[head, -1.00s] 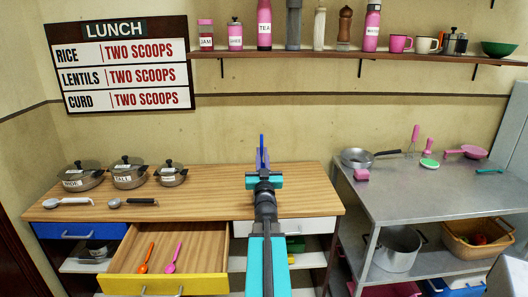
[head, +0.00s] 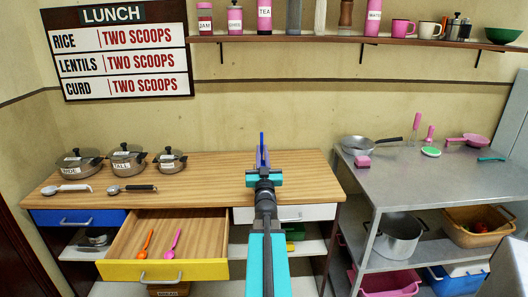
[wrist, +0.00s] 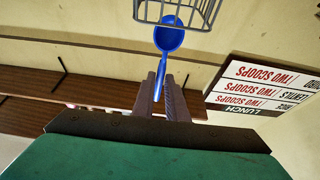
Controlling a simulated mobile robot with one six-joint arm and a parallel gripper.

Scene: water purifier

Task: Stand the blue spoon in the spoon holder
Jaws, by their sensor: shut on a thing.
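The blue spoon (wrist: 169,38) is in my gripper (wrist: 166,98). In the wrist view its handle is between the two fingers and its bowl points away from them. In the head view only a thin blue tip (head: 262,138) shows above my gripper (head: 262,160), over the wooden counter. A grey wire basket (wrist: 178,18), which looks like the spoon holder, is at the top edge of the wrist view. The spoon's bowl overlaps it in the picture; I cannot tell whether they touch. I cannot make out this holder in the head view.
The yellow drawer (head: 162,270) is open, with orange and pink spoons inside. A metal table (head: 440,185) with pans stands at the right. A wall shelf (head: 300,40) is above.

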